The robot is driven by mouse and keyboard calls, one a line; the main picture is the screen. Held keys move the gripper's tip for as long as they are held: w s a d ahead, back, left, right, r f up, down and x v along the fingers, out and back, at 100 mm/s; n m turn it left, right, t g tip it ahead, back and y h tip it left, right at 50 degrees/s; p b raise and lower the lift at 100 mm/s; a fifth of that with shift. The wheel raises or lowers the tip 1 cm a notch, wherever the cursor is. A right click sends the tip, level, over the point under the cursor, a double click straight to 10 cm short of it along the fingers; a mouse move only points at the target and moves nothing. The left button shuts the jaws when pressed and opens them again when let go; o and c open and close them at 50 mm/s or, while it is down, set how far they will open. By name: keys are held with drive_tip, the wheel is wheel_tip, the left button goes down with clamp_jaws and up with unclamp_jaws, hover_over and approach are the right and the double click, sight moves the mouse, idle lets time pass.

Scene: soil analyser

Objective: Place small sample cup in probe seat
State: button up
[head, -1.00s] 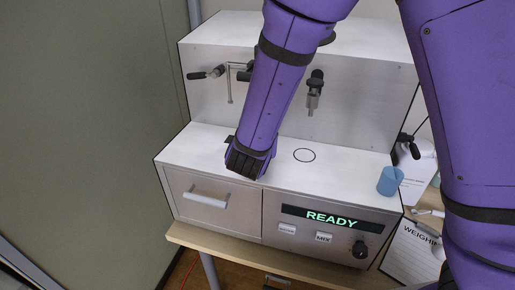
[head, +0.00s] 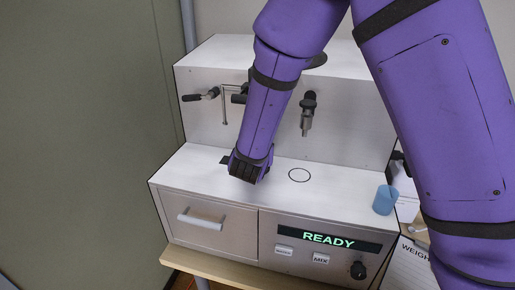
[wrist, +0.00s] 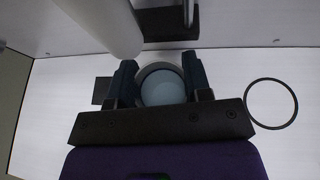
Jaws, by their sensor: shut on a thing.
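My gripper (head: 247,172) is over the left part of the analyser's white deck, pointing down. In the wrist view my gripper (wrist: 160,88) is shut on a small round cup (wrist: 162,88), with a dark finger on each side. The cup's inside looks pale blue-grey. The head view hides the cup behind my gripper. A dark square (wrist: 101,90) lies on the deck just left of the fingers and also shows in the head view (head: 225,160). I cannot tell which mark is the probe seat, or whether the cup touches the deck.
A black ring outline (head: 299,175) lies to the right, below a nozzle (head: 307,115). A thin bent rod (head: 224,105) and a black-handled lever (head: 200,95) project from the back panel. A blue cup (head: 384,200) stands on the right end. The deck between is clear.

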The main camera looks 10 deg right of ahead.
drive_tip(key=shift+f, duration=0.35)
drive_tip(key=o, duration=1)
drive_tip(key=shift+o, duration=0.2)
